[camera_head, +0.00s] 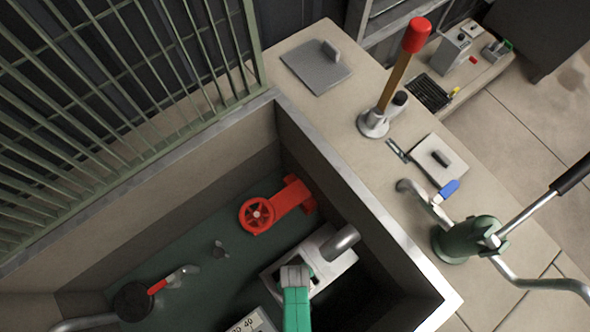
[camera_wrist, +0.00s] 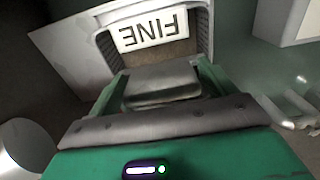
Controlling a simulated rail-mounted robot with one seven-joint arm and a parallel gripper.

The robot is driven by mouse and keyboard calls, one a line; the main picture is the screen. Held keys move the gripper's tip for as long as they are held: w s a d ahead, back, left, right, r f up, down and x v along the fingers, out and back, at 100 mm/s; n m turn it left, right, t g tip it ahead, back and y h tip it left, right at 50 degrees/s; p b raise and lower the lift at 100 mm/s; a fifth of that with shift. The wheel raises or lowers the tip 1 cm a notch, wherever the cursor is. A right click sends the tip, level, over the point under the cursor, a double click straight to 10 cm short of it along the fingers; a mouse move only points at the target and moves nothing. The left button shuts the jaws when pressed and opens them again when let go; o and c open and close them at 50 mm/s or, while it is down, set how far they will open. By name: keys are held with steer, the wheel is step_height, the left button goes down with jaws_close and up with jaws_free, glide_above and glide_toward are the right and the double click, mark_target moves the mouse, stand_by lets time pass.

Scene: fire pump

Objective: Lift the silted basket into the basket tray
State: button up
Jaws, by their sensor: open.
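My gripper (camera_head: 296,280) is low inside the open pit, over a pale box-like housing (camera_head: 332,268). In the wrist view its green fingers (camera_wrist: 162,88) are apart. A grey block lies between or just beyond them; I cannot tell if it is a handle or part of the gripper. Just ahead is a frame with brownish contents and an upside-down label "FINE" (camera_wrist: 154,30), which may be the silted basket. In the head view my gripper hides that spot. I cannot identify the basket tray with certainty.
The pit wall (camera_head: 345,190) rises close to the right. A red valve with a handwheel (camera_head: 257,214) and a red-handled lever (camera_head: 158,286) are in the pit. A green barred grate (camera_head: 130,90) stands at left. A red-topped post (camera_head: 395,75) and green hand pump (camera_head: 468,240) stand on the ledge.

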steer(key=c, duration=1.8)
